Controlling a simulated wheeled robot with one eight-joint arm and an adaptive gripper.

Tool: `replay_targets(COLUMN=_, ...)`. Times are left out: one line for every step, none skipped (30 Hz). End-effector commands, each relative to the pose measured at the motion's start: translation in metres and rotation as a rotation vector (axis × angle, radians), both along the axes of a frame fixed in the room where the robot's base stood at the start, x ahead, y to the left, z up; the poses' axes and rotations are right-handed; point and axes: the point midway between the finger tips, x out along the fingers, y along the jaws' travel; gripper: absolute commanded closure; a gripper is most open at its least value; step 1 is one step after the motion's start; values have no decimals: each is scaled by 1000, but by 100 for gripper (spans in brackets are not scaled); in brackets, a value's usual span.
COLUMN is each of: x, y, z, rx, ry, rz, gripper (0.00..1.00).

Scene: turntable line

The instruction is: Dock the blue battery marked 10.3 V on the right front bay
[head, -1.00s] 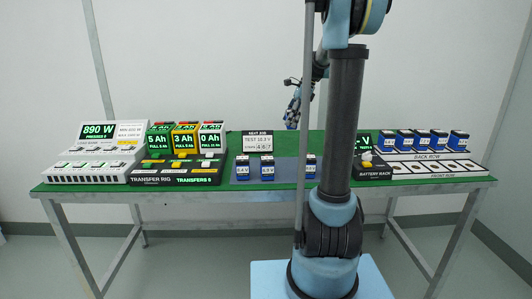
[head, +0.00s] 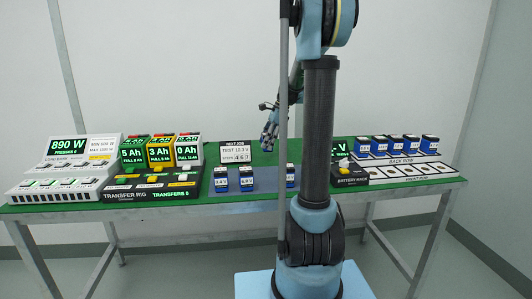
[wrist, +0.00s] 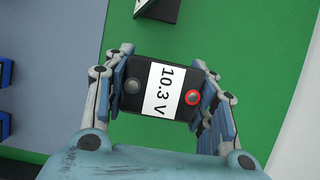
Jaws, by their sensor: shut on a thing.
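My gripper (wrist: 160,88) is shut on the battery marked 10.3 V (wrist: 160,106). The battery's top is black with a white label, one red and one grey terminal; its sides are hidden by the fingers.
Several blue batteries (head: 381,146) fill the rack's back row. More blue batteries (head: 247,181) stand on a grey-blue mat, one partly behind my arm. The NEXT JOB sign (head: 235,153), transfer rig (head: 150,191) and load bank (head: 65,186) stand to the left. Green tabletop under my gripper is clear.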

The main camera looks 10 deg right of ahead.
Motion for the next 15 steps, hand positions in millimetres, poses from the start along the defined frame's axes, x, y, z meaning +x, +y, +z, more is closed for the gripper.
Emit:
replay_targets(x=0, y=0, z=-4, rx=0, ry=0, rz=0, gripper=83)
replay_targets(x=0, y=0, z=-8, rx=0, ry=0, rz=0, gripper=83)
replay_targets(x=0, y=0, z=-13, rx=0, ry=0, rz=0, gripper=83)
replay_targets(x=0, y=0, z=-17, rx=0, ry=0, rz=0, gripper=83)
replay_targets(x=0, y=0, z=-22, rx=0, ry=0, rz=0, gripper=83)
replay_targets(x=0, y=0, z=-27, rx=0, ry=0, rz=0, gripper=83)
replay_targets(x=0, y=0, z=-30, rx=0, ry=0, rz=0, gripper=83)
replay_targets(x=0, y=0, z=-33, rx=0, ry=0, rz=0, gripper=83)
replay_targets(x=0, y=0, z=-36, rx=0, ry=0, rz=0, gripper=83)
replay_targets(x=0, y=0, z=-38, rx=0, ry=0, rz=0, gripper=83)
replay_targets(x=0, y=0, z=-40, rx=0, ry=0, rz=0, gripper=83)
replay_targets(x=0, y=0, z=-40, rx=0, ry=0, rz=0, gripper=83)
replay_targets(x=0, y=0, z=-41, rx=0, ry=0, rz=-1, gripper=83)
replay_targets(x=0, y=0, z=-41, rx=0, ry=0, rz=-1, gripper=83)
replay_targets(x=0, y=0, z=-40, rx=0, ry=0, rz=-1, gripper=83)
